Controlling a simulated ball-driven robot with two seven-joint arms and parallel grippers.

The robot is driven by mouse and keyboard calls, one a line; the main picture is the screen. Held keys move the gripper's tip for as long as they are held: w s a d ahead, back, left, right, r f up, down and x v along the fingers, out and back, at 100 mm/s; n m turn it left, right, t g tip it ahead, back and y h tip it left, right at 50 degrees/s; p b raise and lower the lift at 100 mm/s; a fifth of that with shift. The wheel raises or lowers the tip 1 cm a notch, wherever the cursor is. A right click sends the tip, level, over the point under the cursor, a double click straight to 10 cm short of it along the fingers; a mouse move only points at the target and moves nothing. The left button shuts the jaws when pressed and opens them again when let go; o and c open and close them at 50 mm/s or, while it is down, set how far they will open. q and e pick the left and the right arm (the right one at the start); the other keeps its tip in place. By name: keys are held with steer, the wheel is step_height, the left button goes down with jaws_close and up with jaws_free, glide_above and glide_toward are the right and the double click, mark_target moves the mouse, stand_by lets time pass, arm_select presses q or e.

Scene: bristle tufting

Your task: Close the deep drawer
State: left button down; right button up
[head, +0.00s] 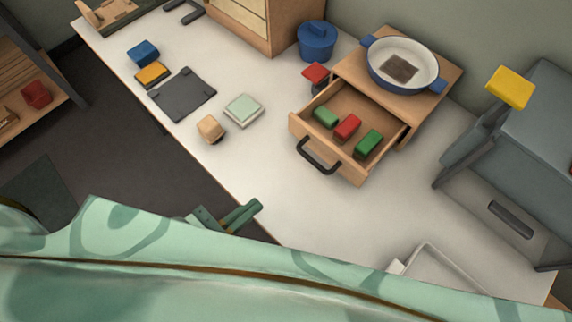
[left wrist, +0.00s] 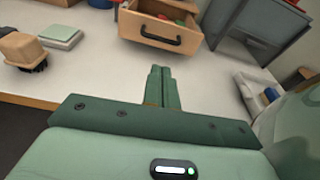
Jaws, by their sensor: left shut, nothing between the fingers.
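The deep drawer (head: 335,168) is a light wooden drawer standing open, pulled out of a small wooden cabinet (head: 424,110) on the table. It has a black bow handle (head: 318,158) on its front. Green and red blocks (head: 347,127) lie inside. The drawer front also shows at the top of the left wrist view (left wrist: 155,38). My left gripper (head: 254,204) is shut and empty, near the table's front edge, with a gap between it and the drawer front. In the left wrist view its closed fingers (left wrist: 162,70) point toward the drawer handle. My right gripper is not in view.
A blue-rimmed pan (head: 402,66) stands on the cabinet. A blue pot (head: 317,41) and a red-topped item (head: 315,73) are close behind the drawer. A brush (head: 211,129) and pale square stack (head: 243,110) lie left. A grey box (head: 525,125) stands right. Table between gripper and drawer is clear.

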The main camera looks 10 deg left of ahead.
arm_select(q)
steer(key=shift+m, duration=0.3)
steer(key=x, duration=1.4)
steer(key=shift+f, duration=0.1)
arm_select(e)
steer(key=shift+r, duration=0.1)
